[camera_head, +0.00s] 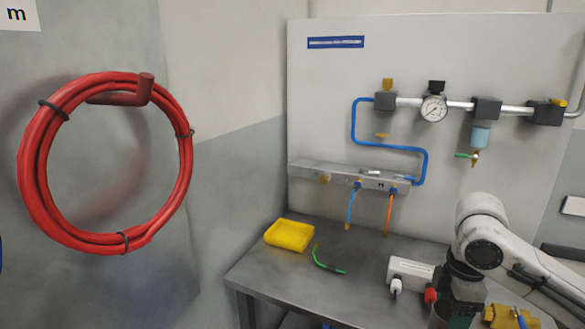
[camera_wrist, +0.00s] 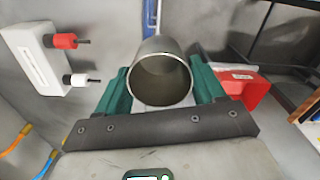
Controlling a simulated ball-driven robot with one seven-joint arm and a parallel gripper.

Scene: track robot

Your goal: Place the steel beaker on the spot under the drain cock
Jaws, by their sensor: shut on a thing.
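The steel beaker (camera_wrist: 162,72) is a grey, open-topped cylinder. In the wrist view it sits between the two green fingers of my gripper (camera_wrist: 160,84), which are shut on its sides; I look into its empty-looking mouth. The drain cock (camera_head: 474,157), brass with a green lever, hangs under the blue filter bowl (camera_head: 480,136) on the wall panel. My arm covers the bench below it, so the spot is hidden.
A white box (camera_head: 410,270) with red and white plugs stands on the bench (camera_head: 290,284), close left of my gripper. A yellow tray (camera_head: 289,235) and green hose piece (camera_head: 327,262) lie farther left. Blue and orange hoses (camera_head: 389,214) hang down. A red object (camera_wrist: 246,86) is right of the beaker.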

